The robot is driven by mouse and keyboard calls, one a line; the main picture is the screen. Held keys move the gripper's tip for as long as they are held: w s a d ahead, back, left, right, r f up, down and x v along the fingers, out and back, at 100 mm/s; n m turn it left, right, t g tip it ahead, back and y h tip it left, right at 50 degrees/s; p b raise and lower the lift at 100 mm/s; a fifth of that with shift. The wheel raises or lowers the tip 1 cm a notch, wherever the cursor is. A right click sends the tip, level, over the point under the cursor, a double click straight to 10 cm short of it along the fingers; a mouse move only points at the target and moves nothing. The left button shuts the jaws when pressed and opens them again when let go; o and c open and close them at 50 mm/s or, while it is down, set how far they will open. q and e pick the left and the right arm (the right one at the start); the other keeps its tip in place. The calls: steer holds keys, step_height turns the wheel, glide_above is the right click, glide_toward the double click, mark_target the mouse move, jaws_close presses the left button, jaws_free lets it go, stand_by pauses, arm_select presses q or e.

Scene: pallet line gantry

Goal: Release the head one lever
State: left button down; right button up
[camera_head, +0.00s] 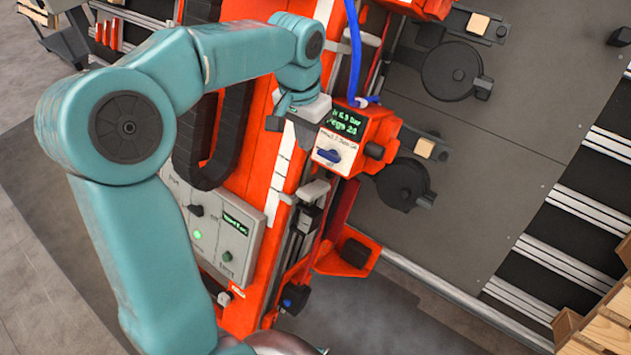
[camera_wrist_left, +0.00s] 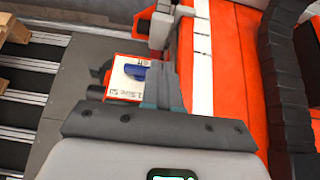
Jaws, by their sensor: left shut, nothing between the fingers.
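The head unit (camera_head: 378,127) is an orange box with a green-lit display and a white label plate. A small blue lever (camera_head: 328,155) lies flat across that plate; I take it to be the head one lever. In the left wrist view the blue lever (camera_wrist_left: 135,72) shows on the white plate, just left of the fingers. My left gripper (camera_head: 292,116) is shut and empty, beside the unit on its upper left. Its fingers show end-on in the left wrist view (camera_wrist_left: 163,88), apart from the lever as far as I can tell. My right gripper is not in view.
A grey control panel (camera_head: 222,232) with a display and knobs is on the orange gantry, below my left arm. A black cable chain (camera_head: 208,150) hangs beside it. Dark round clamps (camera_head: 452,72) stick out at the right.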

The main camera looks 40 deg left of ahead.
arm_select(q)
steer(key=shift+a+r, duration=0.15)
steer(key=shift+r, duration=0.15)
glide_above(304, 191)
steer(key=w, duration=0.2)
steer(key=f, duration=1)
steer(key=shift+s+f, duration=0.15)
steer(key=shift+s, duration=0.1)
steer(key=shift+s+f, duration=0.3)
steer(key=shift+f, duration=0.25)
steer(key=shift+s+f, duration=0.3)
steer(key=shift+f, duration=0.2)
steer(key=shift+s+f, duration=0.3)
steer(key=shift+f, duration=0.3)
